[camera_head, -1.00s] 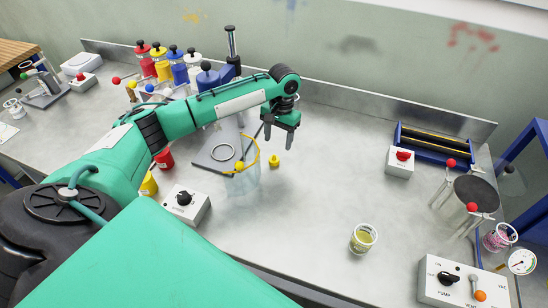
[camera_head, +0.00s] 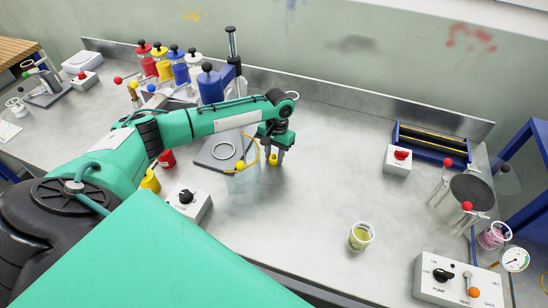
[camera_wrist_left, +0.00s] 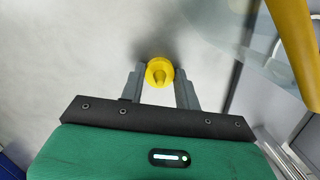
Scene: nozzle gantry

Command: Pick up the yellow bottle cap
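The yellow bottle cap (camera_head: 273,159) is on the grey table beside the clear vessel with the yellow rim (camera_head: 257,147). My left gripper (camera_head: 272,157) is lowered over the cap, with a finger on either side of it. In the left wrist view the cap (camera_wrist_left: 160,72) sits between the fingertips (camera_wrist_left: 159,80), with its round top and raised middle showing. The fingers are apart, and small gaps seem to show beside the cap, so the gripper looks open. My right gripper is not in view.
A white knob box (camera_head: 188,201) stands to the left front. A cup of yellow liquid (camera_head: 361,237) is at the right front. A white box with a red knob (camera_head: 398,160) and the pump panel (camera_head: 462,281) are further right. The middle table is clear.

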